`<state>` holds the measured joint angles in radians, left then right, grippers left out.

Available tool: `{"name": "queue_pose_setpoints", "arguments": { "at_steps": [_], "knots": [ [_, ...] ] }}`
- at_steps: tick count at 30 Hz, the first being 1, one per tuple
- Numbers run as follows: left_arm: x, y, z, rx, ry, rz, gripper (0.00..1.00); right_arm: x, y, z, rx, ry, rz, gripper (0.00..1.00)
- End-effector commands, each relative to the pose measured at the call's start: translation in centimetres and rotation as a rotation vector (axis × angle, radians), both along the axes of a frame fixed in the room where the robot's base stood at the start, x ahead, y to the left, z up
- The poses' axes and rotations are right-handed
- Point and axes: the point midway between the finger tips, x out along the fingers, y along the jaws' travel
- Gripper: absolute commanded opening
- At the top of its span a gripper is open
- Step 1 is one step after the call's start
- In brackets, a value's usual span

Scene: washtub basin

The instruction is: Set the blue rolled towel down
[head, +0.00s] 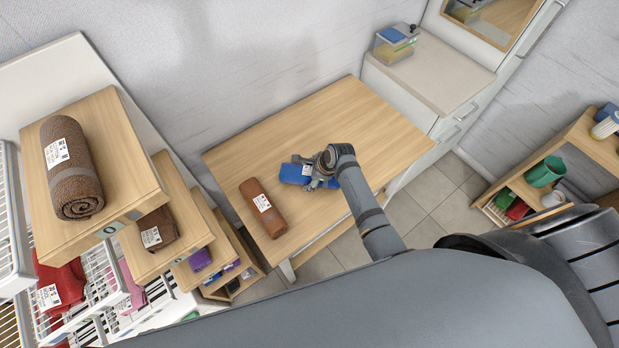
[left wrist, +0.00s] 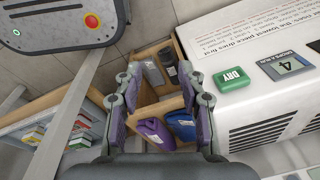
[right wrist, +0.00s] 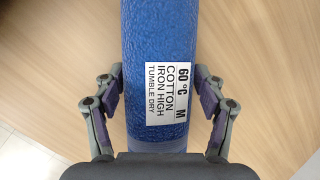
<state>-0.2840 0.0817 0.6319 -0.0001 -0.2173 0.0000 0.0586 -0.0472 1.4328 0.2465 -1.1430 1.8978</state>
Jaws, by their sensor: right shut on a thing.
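The blue rolled towel (head: 291,173) is at the wooden table (head: 335,120) in the head view, with a white care label on it. Whether the towel touches the table is hard to tell. My left gripper (left wrist: 158,90) is open and empty above wooden bins, in the left wrist view.
A brown rolled towel (head: 263,208) lies on the table, left of the blue one. Stepped wooden shelves (head: 135,180) with a larger brown towel (head: 70,170) stand at left. A white cabinet (head: 430,75) stands at the table's right. The table's back and right are clear.

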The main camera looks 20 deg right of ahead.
Motion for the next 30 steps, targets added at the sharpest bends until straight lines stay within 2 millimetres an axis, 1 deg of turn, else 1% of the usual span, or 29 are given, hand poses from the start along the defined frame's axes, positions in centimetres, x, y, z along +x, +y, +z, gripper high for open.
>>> {"name": "queue_pose_setpoints", "arguments": {
  "at_steps": [2,4,8,9,11,13,17,23,26,29,30],
  "knots": [
    [0.5,-0.3,0.2,-0.004,-0.007,0.001,0.4,-0.2,0.0,0.0,-0.001,0.007,0.001,0.29],
    [0.2,-0.4,0.2,-0.005,-0.002,0.001,0.4,-0.2,0.0,0.0,-0.001,0.007,0.001,0.29],
    [-1.8,-0.4,0.0,-0.004,0.027,0.003,0.4,-0.2,0.0,-0.3,-0.001,0.008,0.001,0.28],
    [-2.5,-0.4,0.0,-0.004,0.037,0.002,0.4,-0.2,0.0,-0.3,-0.001,0.008,0.001,0.76],
    [-3.1,-0.3,-0.1,-0.004,0.047,0.003,0.4,-0.2,0.0,-0.3,-0.001,0.007,0.001,0.84],
    [-3.3,-0.3,-0.1,-0.004,0.05,0.003,0.4,-0.2,0.0,-0.3,-0.001,0.007,0.001,0.93],
    [-2.9,-0.3,-0.1,-0.003,0.044,0.003,0.4,-0.2,0.0,-0.2,-0.001,0.007,0.001,0.93],
    [-1.7,-0.1,0.0,-0.001,0.026,0.002,0.4,-0.2,0.0,-0.2,-0.001,0.006,0.0,0.93],
    [-1.5,-0.1,0.2,0.0,0.023,0.001,0.4,-0.3,-0.2,0.5,-0.002,0.004,0.001,0.93],
    [-1.5,-0.1,0.3,0.0,0.023,0.001,0.4,-0.9,-0.7,2.2,-0.003,0.004,0.001,0.93],
    [-1.5,-0.1,0.4,0.0,0.023,0.001,0.4,-1.3,-1.0,3.1,-0.003,0.003,0.001,0.93]
  ]
}}
